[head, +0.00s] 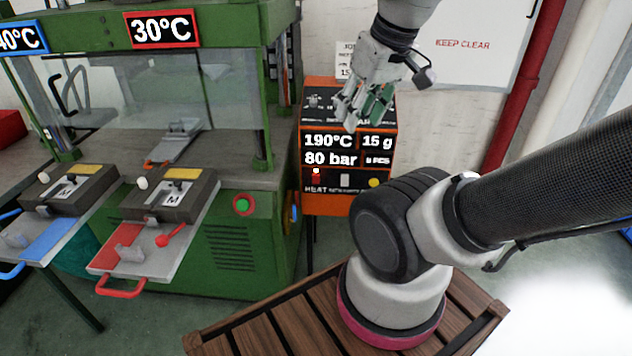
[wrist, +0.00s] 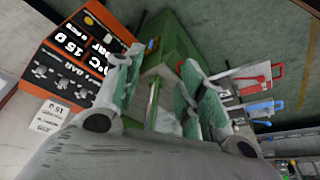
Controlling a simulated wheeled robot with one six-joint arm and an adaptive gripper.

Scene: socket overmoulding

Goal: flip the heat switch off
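The heat switch (head: 316,177) is a small red switch with a bright top, above the word HEAT on the lower left of the orange control box (head: 340,206). My gripper (head: 364,115) is above the switch and to its right in the head view, overlapping the upper part of the box's face. It is apart from the switch. In the wrist view, my gripper (wrist: 160,72) has its two green-padded fingers spread with nothing between them. The control box (wrist: 42,62) also shows there at upper left, tilted. I cannot make out the heat switch in that view.
The box's panel reads 190°C, 15 g and 80 bar. A white switch (head: 345,180) and a yellow button (head: 375,182) sit right of the heat switch. A green press (head: 235,235) with a green button (head: 242,205) stands left. A red pipe (head: 522,85) runs behind.

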